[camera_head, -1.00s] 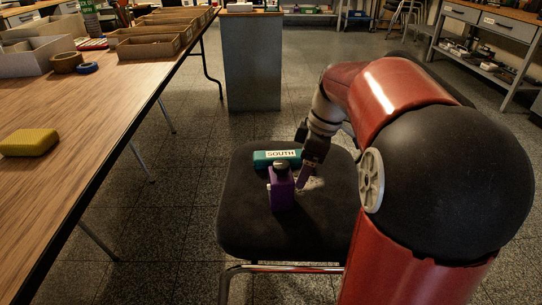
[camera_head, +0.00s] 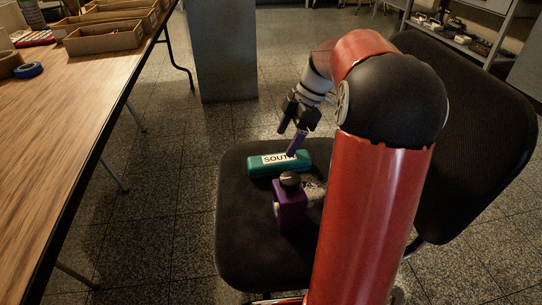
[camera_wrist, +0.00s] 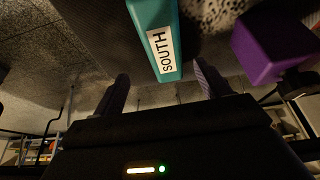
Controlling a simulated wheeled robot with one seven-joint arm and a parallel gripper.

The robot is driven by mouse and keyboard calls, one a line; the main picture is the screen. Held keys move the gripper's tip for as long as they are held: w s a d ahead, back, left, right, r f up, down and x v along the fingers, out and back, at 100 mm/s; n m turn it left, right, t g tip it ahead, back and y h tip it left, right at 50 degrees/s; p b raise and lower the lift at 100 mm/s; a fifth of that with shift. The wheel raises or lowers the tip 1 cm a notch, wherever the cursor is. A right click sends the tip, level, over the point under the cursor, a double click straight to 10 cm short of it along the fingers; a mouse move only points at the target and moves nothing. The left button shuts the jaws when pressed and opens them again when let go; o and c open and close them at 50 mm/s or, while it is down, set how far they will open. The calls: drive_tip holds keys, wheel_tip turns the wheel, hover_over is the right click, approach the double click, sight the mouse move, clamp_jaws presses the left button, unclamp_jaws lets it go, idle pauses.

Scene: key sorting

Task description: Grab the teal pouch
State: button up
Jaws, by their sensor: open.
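The teal pouch (camera_head: 262,167) lies on the black chair seat with a white label reading SOUTH. In the wrist view the teal pouch (camera_wrist: 153,13) reaches down from the top edge, with its near end between and beyond my fingers. My gripper (camera_head: 287,142) is open and tilted down at the pouch; one finger overlaps the pouch's right part in the head view, and contact cannot be told. In the wrist view my gripper (camera_wrist: 160,85) has its two fingers spread apart with nothing gripped between them.
A purple block-like thing with a dark round top (camera_head: 289,206) stands on the chair seat (camera_head: 245,235) just in front of the pouch. A wooden table (camera_head: 75,120) with cardboard trays (camera_head: 103,38) and a blue tape roll (camera_head: 28,70) is at left. A grey cabinet stands behind.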

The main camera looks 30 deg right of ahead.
sight(280, 158)
drive_tip(key=x, duration=0.2)
drive_tip(key=b+x, duration=0.1)
drive_tip(key=x, duration=0.4)
drive_tip(key=shift+s+f, duration=0.2)
drive_tip(key=shift+s, duration=0.2)
drive_tip(key=c, duration=1.2)
